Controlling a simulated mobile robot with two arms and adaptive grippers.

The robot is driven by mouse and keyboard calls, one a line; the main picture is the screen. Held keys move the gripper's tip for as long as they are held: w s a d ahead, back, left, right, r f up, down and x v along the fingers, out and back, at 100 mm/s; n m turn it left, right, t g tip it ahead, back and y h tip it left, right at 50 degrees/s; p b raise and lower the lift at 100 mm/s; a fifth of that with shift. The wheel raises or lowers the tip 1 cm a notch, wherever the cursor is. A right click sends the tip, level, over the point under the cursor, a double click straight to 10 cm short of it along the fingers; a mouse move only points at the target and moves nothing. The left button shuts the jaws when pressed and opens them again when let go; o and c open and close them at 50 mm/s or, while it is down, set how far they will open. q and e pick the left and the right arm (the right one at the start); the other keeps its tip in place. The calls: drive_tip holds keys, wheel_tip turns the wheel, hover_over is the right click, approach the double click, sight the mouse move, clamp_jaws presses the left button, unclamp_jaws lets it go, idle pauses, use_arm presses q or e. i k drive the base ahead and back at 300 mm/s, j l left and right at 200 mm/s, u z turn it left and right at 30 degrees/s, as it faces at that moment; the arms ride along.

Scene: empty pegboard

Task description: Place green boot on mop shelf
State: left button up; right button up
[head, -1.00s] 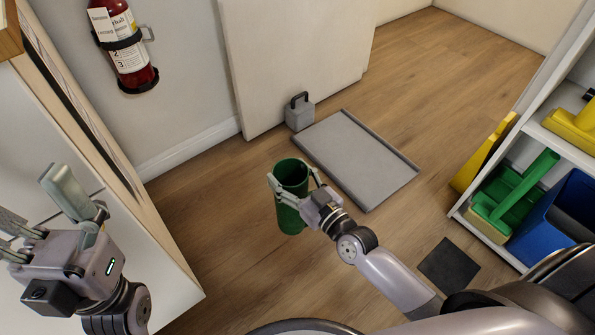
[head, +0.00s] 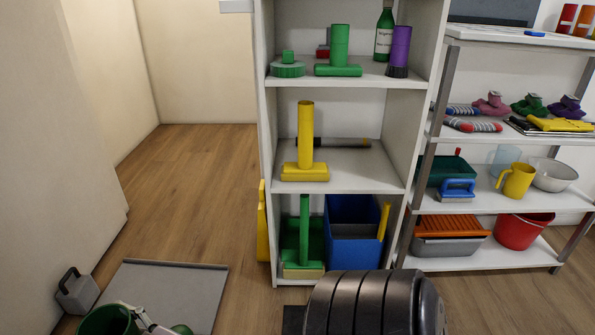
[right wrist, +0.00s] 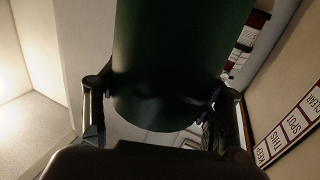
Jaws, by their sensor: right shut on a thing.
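My right gripper (right wrist: 160,108) is shut on the green boot (right wrist: 180,50); the right wrist view shows a dark green, rounded shaft between its two fingers. In the head view the boot (head: 104,321) is at the bottom left edge, its round open top showing and the rest cut off. A white shelf unit (head: 345,170) stands in the middle. Its middle shelf holds a yellow mop-like tool (head: 305,150) with a dark bar behind it. Its top visible shelf holds a green T-shaped tool (head: 338,52), a green round piece, a bottle and a purple cylinder. My left gripper is out of view.
A grey floor tray (head: 165,292) and a grey weight (head: 77,292) lie at lower left. A blue bin (head: 352,240) and a green dustpan tool stand on the bottom shelf. A second rack (head: 480,202) with several items is at right.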

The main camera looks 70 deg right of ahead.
sight(351, 162)
drive_tip(key=z, duration=1.35)
drive_tip(key=i+z, duration=0.15)
drive_tip(key=z, duration=0.25)
drive_tip(key=i+j+z, duration=0.1)
drive_tip(key=z, duration=0.3)
drive_tip(key=i+j+z, duration=0.1)
drive_tip(key=z, duration=0.3)
